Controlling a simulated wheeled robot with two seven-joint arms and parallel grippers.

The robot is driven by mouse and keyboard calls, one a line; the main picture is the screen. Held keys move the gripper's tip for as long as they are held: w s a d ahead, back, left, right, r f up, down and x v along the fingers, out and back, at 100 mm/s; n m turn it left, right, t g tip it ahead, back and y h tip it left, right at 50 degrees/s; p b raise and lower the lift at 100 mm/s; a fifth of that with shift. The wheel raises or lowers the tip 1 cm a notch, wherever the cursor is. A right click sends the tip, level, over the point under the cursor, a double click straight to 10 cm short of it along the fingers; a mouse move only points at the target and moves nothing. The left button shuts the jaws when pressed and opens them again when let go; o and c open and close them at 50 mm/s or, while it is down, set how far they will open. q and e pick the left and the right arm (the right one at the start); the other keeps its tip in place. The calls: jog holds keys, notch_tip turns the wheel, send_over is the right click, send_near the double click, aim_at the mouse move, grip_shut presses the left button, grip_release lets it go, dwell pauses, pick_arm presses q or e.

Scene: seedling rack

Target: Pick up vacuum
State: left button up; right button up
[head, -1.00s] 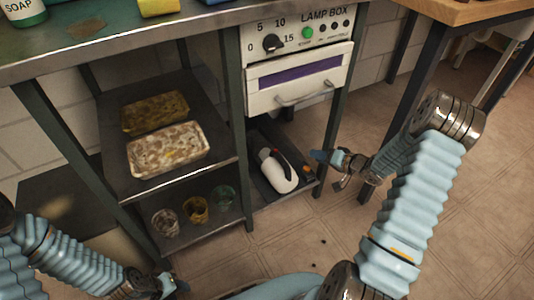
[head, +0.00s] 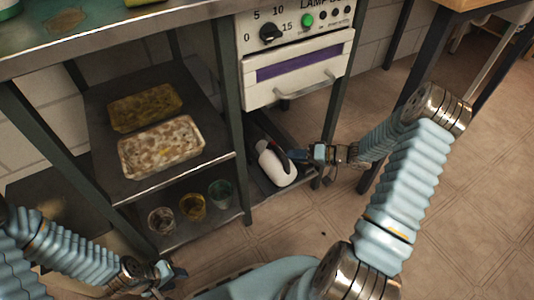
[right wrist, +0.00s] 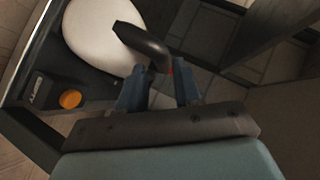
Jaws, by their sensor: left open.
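The vacuum (head: 277,166) is a white hand-held body with a dark handle, lying on the low shelf under the lamp box. In the right wrist view, its white body (right wrist: 98,35) is at the upper left, and its dark handle (right wrist: 142,40) reaches toward my fingers. My right gripper (head: 303,153) is at the handle side of the vacuum. In the right wrist view, its blue fingers (right wrist: 160,82) stand apart, with the handle end between or just beyond them; contact cannot be told. My left gripper (head: 170,276) is open and empty at the lower left, away from the vacuum.
A dark block with an orange button (right wrist: 70,99) sits beside the vacuum. The lamp box drawer (head: 298,70) is above, and a rack post (head: 330,125) stands close to my right gripper. Trays (head: 160,147) and cups (head: 192,207) fill the left shelves.

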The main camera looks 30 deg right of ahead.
jog(key=x, duration=0.4)
jog(key=shift+w+d+r+b, duration=0.15)
jog(key=shift+b, duration=0.15)
grip_shut()
dwell(0.9)
jog(key=shift+r, duration=0.15)
